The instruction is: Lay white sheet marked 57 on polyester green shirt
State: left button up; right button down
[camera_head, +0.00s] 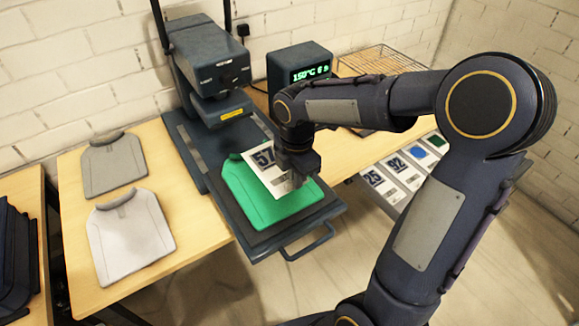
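The polyester green shirt (252,205) lies flat on the dark lower plate of the heat press. The white sheet marked 57 (266,174) is over the upper part of the shirt and covers some of it. My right gripper (298,180) points down at the right part of the sheet and appears shut on it. The fingertips are partly hidden, and I cannot tell whether the sheet touches the shirt. My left gripper is not in view.
The heat press head (210,62) stands raised behind the plate. A display box (302,68) reads about 150°C. A grey shirt (113,164) and a white shirt (130,235) lie on the table at left. Other sheets, including 25 (376,181) and 92 (399,168), lie at right.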

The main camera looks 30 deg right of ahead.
jog(key=shift+s+f+b, duration=0.15)
jog(key=shift+f+b, duration=0.35)
jog(key=shift+f, duration=0.1)
jog(key=b, duration=0.4)
send_over(295, 207)
notch_tip(295, 207, down, 5)
jog(key=shift+f+b, duration=0.85)
jog(key=shift+f, duration=0.25)
jog(key=c, duration=1.5)
grip_release()
jog(key=shift+c, duration=0.2)
